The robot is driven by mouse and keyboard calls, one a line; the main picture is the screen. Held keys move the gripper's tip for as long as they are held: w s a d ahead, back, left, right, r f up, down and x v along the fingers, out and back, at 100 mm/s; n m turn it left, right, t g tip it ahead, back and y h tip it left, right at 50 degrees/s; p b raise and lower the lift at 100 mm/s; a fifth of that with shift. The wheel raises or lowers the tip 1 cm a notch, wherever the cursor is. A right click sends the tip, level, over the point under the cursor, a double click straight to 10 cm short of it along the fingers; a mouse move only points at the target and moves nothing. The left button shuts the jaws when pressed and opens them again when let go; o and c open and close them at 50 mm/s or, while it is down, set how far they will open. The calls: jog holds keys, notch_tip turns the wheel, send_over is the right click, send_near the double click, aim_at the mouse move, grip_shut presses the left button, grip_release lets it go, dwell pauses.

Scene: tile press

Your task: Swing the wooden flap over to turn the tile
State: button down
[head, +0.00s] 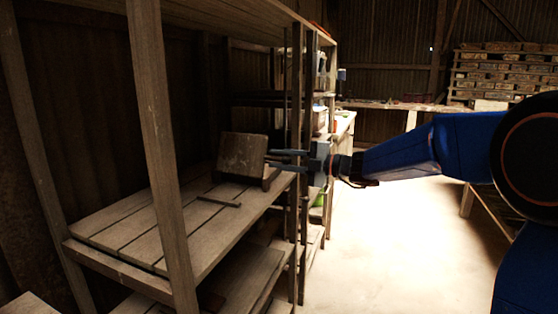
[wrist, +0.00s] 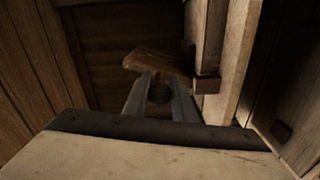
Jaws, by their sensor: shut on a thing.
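The wooden flap (head: 241,155) is a squarish brown board on the shelf. In the head view it stands raised, nearly upright and slightly tilted. My gripper (head: 270,158) reaches in from the right, with its fingers at the flap's right edge, shut on it. In the wrist view the two grey fingers (wrist: 160,88) meet a brown wooden piece (wrist: 157,62), which appears to be part of the flap. I cannot make out the tile in either view.
The plank shelf (head: 170,222) has gaps between its boards, and a thin dark bar (head: 218,201) lies on it. A wooden post (head: 160,150) stands in front at left; more posts (head: 297,100) stand near my gripper. The floor (head: 400,240) at right is open.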

jog(key=shift+w+d+f+m, duration=0.1)
jog(key=shift+w+m, duration=0.15)
jog(key=shift+m, duration=0.25)
jog(key=shift+w+f+m, duration=0.1)
jog(key=shift+w+m, duration=0.05)
jog(key=shift+m, duration=0.15)
jog(key=c, duration=1.5)
grip_release()
jog(key=shift+d, duration=0.1)
jog(key=shift+o, duration=0.2)
jog(key=v, duration=1.7)
jog(key=shift+d, duration=0.15)
